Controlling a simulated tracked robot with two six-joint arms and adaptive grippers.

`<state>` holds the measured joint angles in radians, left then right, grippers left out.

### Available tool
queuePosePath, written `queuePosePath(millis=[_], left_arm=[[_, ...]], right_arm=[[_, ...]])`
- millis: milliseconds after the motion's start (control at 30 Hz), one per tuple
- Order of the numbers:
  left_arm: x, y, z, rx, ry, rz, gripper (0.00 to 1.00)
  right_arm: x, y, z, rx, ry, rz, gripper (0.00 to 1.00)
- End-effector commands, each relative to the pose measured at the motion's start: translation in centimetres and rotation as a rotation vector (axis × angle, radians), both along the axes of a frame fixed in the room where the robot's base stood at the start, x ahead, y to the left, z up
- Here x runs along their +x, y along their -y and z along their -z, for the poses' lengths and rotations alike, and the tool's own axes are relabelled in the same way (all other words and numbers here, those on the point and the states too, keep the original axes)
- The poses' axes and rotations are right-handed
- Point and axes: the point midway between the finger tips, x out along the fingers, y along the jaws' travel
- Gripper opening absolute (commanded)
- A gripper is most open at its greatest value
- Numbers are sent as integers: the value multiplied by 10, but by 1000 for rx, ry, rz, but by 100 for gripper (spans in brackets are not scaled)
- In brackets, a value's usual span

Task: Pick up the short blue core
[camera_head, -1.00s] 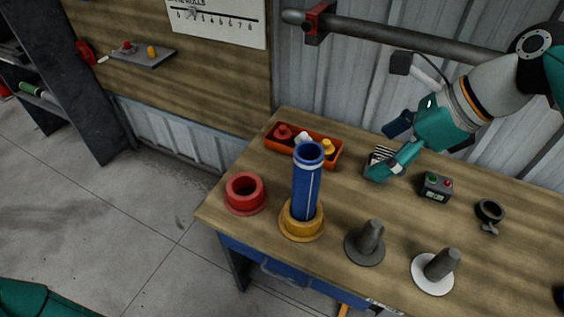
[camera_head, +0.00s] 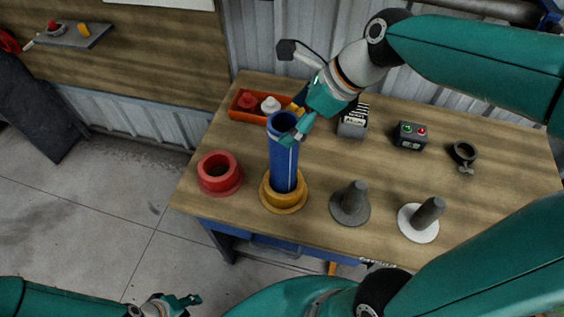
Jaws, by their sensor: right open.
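The blue core (camera_head: 284,165) is an upright blue tube with a thin pale line down its side. Its foot sits in a yellow flanged ring (camera_head: 284,200) near the front left of the workbench. My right gripper (camera_head: 296,118) is open at the tube's top end, with one teal finger overlapping the upper rim in the picture. The other finger is dark and lies behind; I cannot tell whether either touches the tube. My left gripper (camera_head: 182,302) is low at the bottom edge, away from the bench; its jaw opening is unclear.
A red flanged ring (camera_head: 219,174) stands left of the tube. An orange tray (camera_head: 243,115) with small parts is behind it. A dark peg (camera_head: 351,203), a pale-based peg (camera_head: 422,218), a button box (camera_head: 410,135), a striped block (camera_head: 353,123) and a black clamp ring (camera_head: 464,153) stand to the right.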

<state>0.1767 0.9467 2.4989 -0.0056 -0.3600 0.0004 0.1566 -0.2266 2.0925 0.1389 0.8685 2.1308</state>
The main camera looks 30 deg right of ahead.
Motion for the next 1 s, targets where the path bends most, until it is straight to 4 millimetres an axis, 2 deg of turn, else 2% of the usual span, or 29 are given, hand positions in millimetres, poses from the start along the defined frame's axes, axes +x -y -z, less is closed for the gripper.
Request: queuePosePath(millis=[167,500,767,867,1000], left_arm=[[0,0,-1,0,0,0,40],[0,0,-3,0,0,0,40],[0,0,-3,0,0,0,40],[0,0,-3,0,0,0,40],[0,0,-3,0,0,0,40]], right_arm=[[4,-4,7,1,-2,-1,94],[23,-22,42,1,-2,1,94],[24,-23,44,0,0,3,94],[24,-22,44,0,0,4,81],[24,-22,44,0,0,4,58]])
